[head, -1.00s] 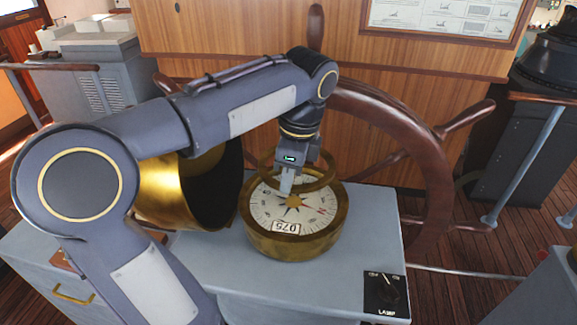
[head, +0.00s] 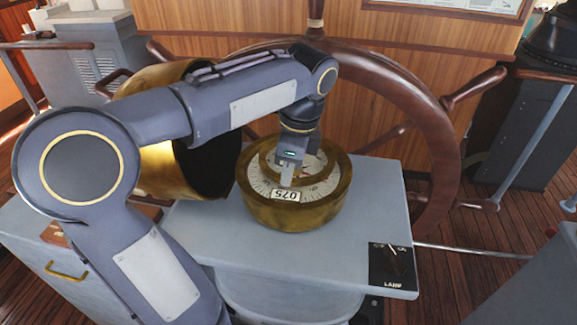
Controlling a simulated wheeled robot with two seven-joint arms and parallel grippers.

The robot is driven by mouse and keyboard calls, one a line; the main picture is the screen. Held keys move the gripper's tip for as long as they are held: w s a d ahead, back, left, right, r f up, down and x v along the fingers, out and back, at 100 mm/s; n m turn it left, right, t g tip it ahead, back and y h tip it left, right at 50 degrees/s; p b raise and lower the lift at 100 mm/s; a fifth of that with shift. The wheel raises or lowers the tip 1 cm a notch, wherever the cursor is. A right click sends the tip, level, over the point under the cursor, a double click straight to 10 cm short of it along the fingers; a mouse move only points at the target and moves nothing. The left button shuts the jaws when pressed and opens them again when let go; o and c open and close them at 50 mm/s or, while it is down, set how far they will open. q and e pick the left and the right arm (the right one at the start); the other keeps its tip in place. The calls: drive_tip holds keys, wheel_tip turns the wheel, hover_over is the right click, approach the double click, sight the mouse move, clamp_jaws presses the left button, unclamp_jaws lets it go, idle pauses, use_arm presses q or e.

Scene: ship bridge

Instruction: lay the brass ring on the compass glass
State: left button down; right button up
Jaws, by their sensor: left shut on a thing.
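The compass (head: 290,217) is a round brass bowl with a white dial under glass, on a grey stand top. A "075" plate shows at its near side. My left gripper (head: 287,180) points down over the dial and is shut on the brass ring (head: 266,172). The ring lies about level over the dial, inside the outline of the bowl's rim. I cannot tell whether it touches the glass. The gripper hides part of the ring and dial. My right gripper is not in view.
A large brass hood (head: 160,172) stands open-mouthed left of the compass, behind my left arm. The wooden ship's wheel (head: 435,150) rises behind the stand. A lamp switch (head: 392,265) sits at the stand's right corner. The stand top (head: 375,205) is bare right of the compass.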

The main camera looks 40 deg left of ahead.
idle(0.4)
use_arm(q)
drive_tip(key=c, duration=1.3)
unclamp_jaws()
drive_tip(key=shift+o, duration=0.2)
drive_tip(key=shift+r, duration=0.1)
wheel_tip(320, 180, up, 5)
drive_tip(key=p, duration=0.5)
drive_tip(key=shift+r, duration=0.1)
wheel_tip(320, 180, up, 2)
drive_tip(key=shift+r+p, duration=0.15)
drive_tip(key=shift+p, duration=0.8)
drive_tip(key=shift+r, duration=2.7)
